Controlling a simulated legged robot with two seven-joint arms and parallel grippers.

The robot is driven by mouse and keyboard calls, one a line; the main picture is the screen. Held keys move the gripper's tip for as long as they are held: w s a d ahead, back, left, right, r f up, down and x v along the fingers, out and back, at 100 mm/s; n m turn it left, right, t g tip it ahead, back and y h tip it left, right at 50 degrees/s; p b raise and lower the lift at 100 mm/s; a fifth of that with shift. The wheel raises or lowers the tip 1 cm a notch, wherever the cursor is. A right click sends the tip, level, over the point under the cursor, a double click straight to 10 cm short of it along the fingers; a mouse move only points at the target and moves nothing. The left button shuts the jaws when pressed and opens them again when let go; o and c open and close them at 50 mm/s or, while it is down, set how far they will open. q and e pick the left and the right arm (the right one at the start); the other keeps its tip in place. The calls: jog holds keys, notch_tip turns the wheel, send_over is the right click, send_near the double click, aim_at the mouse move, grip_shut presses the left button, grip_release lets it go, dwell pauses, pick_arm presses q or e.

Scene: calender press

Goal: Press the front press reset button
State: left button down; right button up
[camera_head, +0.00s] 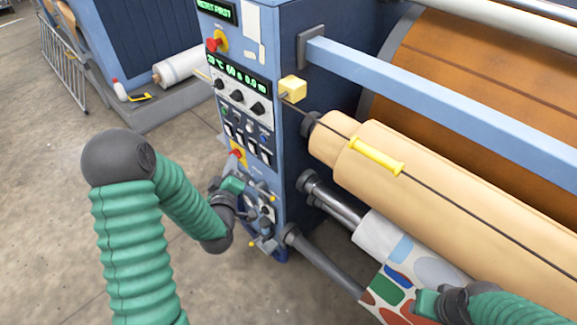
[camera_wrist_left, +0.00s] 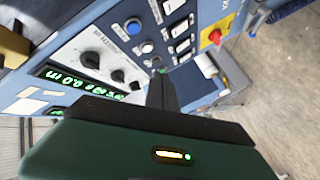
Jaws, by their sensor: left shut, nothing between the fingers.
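The press control panel is on the blue cabinet (camera_head: 285,65). Its row of small buttons includes a blue button (camera_head: 263,137), which also shows in the left wrist view (camera_wrist_left: 133,27) with a white button (camera_wrist_left: 147,47) beside it. Labels are too small to read, so I cannot tell which is the reset. My left gripper (camera_head: 236,180) is in front of the cabinet, below the buttons. In the wrist view its dark fingers (camera_wrist_left: 160,88) are shut and empty, pointing toward the button row; contact cannot be told. My right gripper (camera_head: 425,302) is by the patterned sheet; its fingers are unclear.
A red emergency stop (camera_head: 237,154) sits below the switches, another (camera_head: 214,43) higher up. Black knobs (camera_head: 237,96) lie above the buttons. A blue bar (camera_head: 440,95) and a tan roller (camera_head: 450,210) extend right.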

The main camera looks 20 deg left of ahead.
aim_at(263, 139)
pick_arm(q)
jog(key=w+d, duration=0.3)
jog(key=w, duration=0.5)
jog(key=shift+d+y, duration=0.15)
jog(key=shift+y, duration=0.15)
pick_arm(e)
jog(key=shift+f, duration=0.15)
dwell(0.3)
pick_arm(q)
jog(key=shift+a+f, duration=0.15)
jog(key=shift+a, duration=0.05)
pick_arm(e)
jog(key=shift+a, duration=0.15)
pick_arm(q)
jog(key=shift+d, duration=0.1)
dwell(1.2)
